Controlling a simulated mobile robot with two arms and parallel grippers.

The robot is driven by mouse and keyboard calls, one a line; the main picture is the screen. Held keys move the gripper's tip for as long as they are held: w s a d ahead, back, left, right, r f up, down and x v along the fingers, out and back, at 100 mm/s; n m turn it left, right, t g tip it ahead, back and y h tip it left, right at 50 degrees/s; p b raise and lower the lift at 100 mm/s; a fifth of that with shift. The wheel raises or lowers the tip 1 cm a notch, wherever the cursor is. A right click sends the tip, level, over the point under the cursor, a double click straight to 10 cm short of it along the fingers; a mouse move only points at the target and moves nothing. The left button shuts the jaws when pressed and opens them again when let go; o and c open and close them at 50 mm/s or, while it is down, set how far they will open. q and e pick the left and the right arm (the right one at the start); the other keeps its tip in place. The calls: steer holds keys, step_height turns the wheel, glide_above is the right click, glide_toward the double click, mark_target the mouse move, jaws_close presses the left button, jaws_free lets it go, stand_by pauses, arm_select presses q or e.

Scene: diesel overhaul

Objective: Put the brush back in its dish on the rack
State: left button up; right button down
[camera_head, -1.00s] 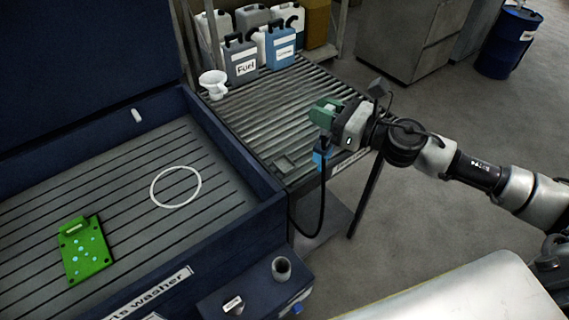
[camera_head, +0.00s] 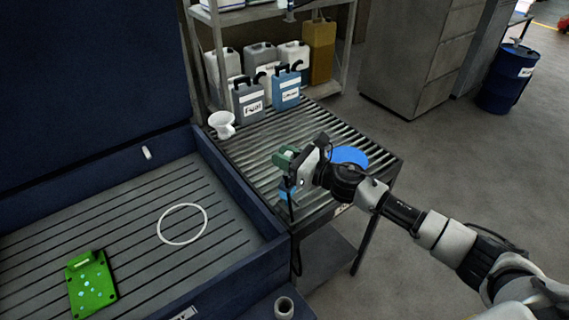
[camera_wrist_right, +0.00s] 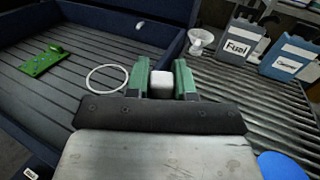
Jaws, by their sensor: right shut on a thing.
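My right gripper (camera_head: 287,160) has green fingers and is over the slatted metal rack. In the right wrist view its fingers (camera_wrist_right: 161,85) are closed on a pale block (camera_wrist_right: 161,84), seemingly the top of the brush. In the head view a blue part of the brush (camera_head: 287,190) hangs below the fingers, with a dark hose beneath it. Its bristles cannot be made out. A round blue dish (camera_head: 348,157) is on the rack, right of the gripper and partly behind my arm. It also shows at lower right in the wrist view (camera_wrist_right: 281,166). My left gripper is out of view.
The navy parts washer (camera_head: 233,190) stands left of the rack (camera_head: 255,150), holding a green plate (camera_head: 92,285) and a white ring (camera_head: 183,224). A white funnel (camera_head: 222,124) and fuel jugs (camera_head: 249,100) line the rack's back. The rack's middle is clear.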

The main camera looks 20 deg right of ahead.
mark_target(283, 191)
step_height(283, 191, down, 3)
steer(key=shift+r, duration=0.1)
steer(key=shift+f+b, duration=0.65)
steer(key=c, duration=1)
jaws_free()
steer(key=shift+r, duration=0.1)
steer(key=shift+o, duration=0.2)
